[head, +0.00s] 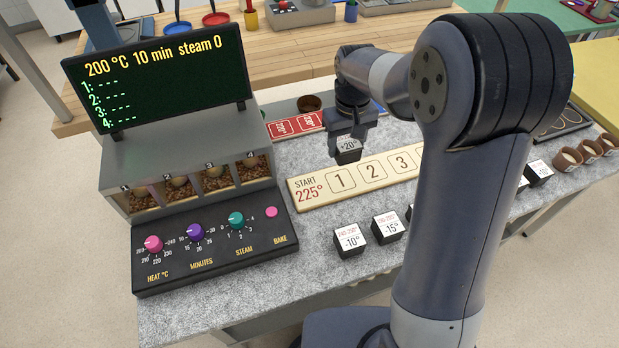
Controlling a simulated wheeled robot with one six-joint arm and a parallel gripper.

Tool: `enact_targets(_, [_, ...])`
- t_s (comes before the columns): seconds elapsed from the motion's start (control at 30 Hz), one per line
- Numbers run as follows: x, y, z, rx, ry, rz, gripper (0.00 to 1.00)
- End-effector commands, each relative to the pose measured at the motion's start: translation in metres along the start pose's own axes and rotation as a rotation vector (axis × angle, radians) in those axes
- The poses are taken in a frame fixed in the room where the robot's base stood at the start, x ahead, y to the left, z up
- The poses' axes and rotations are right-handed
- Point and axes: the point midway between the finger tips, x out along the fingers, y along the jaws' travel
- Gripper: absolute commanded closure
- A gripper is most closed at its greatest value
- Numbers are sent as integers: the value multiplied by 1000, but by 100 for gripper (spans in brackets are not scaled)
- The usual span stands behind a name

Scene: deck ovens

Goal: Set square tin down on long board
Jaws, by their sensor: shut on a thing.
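The long board (315,195) is cream, reads START 225° at its left end, and has numbered squares 1, 2 and 3 in sight. My arm hides its right part. My gripper (347,139) points down and is shut on a square tin (348,156), a small dark cube with a pale top marked +20°. The tin is at the far edge of the board, around squares 1 and 2 in the picture. I cannot tell whether it touches the board or hangs above it. The visible numbered squares look empty.
Similar tins marked -10° (351,241) and -15° (388,227) stand in front of the board. A red card strip (296,126) lies behind it. The control panel (213,243) and screen (155,75) stand left. Brown cups (568,160) are at right.

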Motion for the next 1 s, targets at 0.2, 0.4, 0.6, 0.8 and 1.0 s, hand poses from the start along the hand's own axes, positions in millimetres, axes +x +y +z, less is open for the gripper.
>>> enact_targets(0.2, [33, 1, 0, 5, -6, -1, 74])
enact_targets(0.4, [60, 1, -1, 4, -2, 0, 74])
enact_targets(0.6, [85, 1, 0, 4, -5, -1, 74])
enact_targets(0.8, [100, 1, -1, 4, 0, 0, 74])
enact_targets(1.0, [100, 1, -1, 4, 1, 0, 74])
